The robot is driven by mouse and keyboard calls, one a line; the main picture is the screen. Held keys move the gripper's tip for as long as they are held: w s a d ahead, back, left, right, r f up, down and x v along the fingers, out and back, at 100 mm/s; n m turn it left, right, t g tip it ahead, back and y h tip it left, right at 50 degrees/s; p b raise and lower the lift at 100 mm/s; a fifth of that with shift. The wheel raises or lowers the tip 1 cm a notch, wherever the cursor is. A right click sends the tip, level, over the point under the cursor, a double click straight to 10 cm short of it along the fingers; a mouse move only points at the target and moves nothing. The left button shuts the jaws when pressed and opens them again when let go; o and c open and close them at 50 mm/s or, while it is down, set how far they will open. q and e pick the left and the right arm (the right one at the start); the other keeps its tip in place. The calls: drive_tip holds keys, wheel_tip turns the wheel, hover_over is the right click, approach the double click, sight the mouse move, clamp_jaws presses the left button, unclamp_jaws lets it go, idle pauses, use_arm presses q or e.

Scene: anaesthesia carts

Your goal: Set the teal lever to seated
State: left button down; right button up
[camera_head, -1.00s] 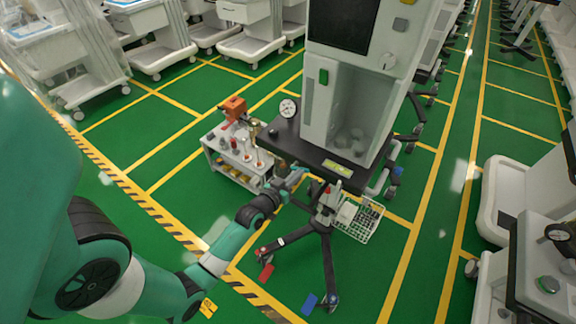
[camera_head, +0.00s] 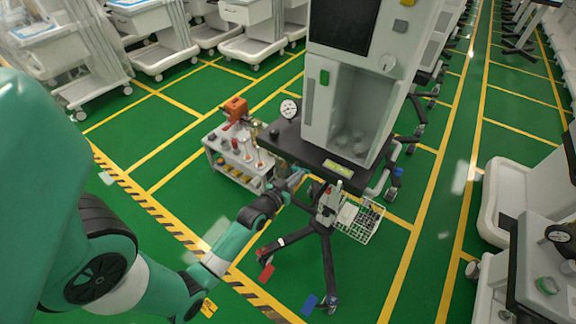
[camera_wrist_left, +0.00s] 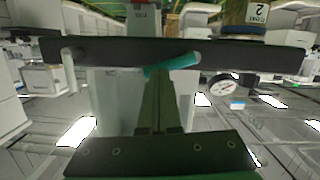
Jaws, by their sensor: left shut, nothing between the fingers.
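The teal lever (camera_wrist_left: 178,64) shows in the left wrist view as a short bar in front of a dark horizontal bar, slanting up toward the right. My left gripper (camera_wrist_left: 157,78) is shut, with nothing between its fingers. Its fingertips overlap the lever's left end in that view; I cannot tell whether they touch. In the head view the left gripper (camera_head: 291,180) is at the front edge of the cart's dark shelf, where the lever is too small or hidden to make out. My right gripper is not in view.
The anaesthesia cart (camera_head: 338,85) stands on a dark base shelf (camera_head: 318,153) with a round gauge (camera_head: 289,108). A wire basket (camera_head: 360,221) and a dark-legged stand (camera_head: 326,250) are just right of my gripper. A small white trolley (camera_head: 238,159) is left.

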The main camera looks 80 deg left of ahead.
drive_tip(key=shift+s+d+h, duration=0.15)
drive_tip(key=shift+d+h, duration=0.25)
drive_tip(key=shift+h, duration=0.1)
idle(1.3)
